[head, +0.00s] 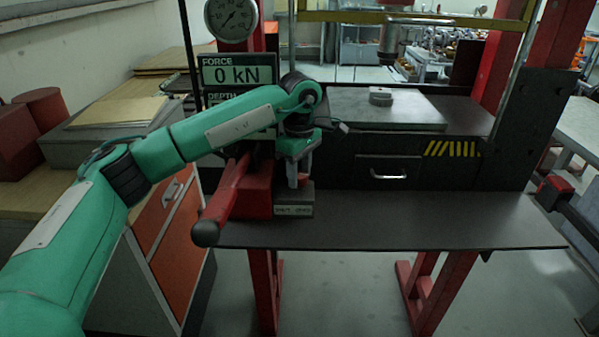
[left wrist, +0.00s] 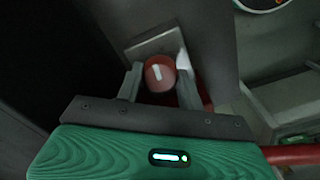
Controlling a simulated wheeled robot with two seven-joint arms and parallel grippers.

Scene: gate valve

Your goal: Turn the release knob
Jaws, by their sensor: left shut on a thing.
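The release knob (left wrist: 158,72) is a small round red knob with a white mark on its face, seen in the left wrist view in front of a pale plate (left wrist: 155,43). My left gripper (left wrist: 160,88) is shut on it, with one finger on each side. In the head view my left gripper (head: 298,177) points down beside the red pump body (head: 254,195), above a small label plate (head: 293,210). My right gripper is not in view.
A thick red lever (head: 222,200) sticks out towards me, just left of the gripper. The display (head: 238,75) reads 0 kN under a round gauge (head: 231,18). A metal block (head: 385,108) stands on the press bed to the right. The dark front shelf (head: 420,225) is clear.

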